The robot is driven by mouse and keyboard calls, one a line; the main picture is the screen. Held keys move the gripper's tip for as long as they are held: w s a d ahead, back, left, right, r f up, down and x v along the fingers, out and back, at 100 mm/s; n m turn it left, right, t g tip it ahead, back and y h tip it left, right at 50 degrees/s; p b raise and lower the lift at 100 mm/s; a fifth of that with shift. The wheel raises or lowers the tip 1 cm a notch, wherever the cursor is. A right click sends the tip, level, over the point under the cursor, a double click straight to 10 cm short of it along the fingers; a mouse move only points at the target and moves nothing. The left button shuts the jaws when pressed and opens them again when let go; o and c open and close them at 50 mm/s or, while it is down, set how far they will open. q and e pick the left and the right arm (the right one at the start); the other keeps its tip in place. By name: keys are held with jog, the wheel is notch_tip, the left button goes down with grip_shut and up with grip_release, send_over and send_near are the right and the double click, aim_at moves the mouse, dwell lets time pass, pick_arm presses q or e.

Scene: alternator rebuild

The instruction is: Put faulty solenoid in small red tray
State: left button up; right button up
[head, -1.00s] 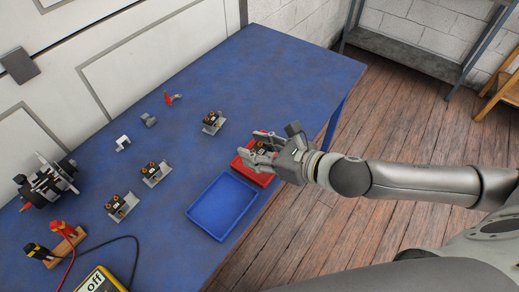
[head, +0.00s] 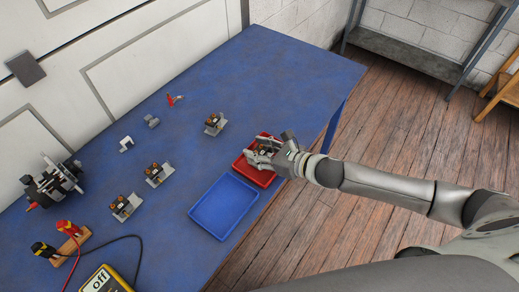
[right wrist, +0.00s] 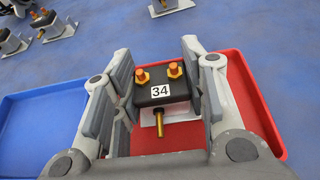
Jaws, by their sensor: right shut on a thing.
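A solenoid (right wrist: 160,88) with a black body, two brass terminals and the label "34" sits between the fingers of my right gripper (right wrist: 158,95) in the right wrist view. The gripper is shut on it. The small red tray (right wrist: 247,80) lies directly beneath and around the solenoid. In the head view my right gripper (head: 262,156) is over the red tray (head: 245,172), and its fingers partly hide the solenoid. I cannot tell whether the solenoid touches the tray floor. My left gripper is not in view.
A blue tray (head: 203,222) stands right beside the red one. Other solenoids on brackets (head: 214,123) (head: 158,174) (head: 124,207) stand on the blue table. An alternator (head: 50,185), a meter (head: 103,282) and its probes (head: 66,229) are at left. The table's far end is clear.

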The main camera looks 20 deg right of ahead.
jog(key=shift+f, duration=0.15)
jog(key=shift+f, duration=0.15)
jog(key=o, duration=1.2)
jog(key=shift+s+r, duration=0.1)
jog(key=shift+r, duration=0.1)
jog(key=b+v, duration=0.3)
jog(key=v, duration=0.8)
jog(key=shift+s+d, duration=0.25)
jog(key=shift+s, duration=0.05)
jog(key=shift+r, duration=0.15)
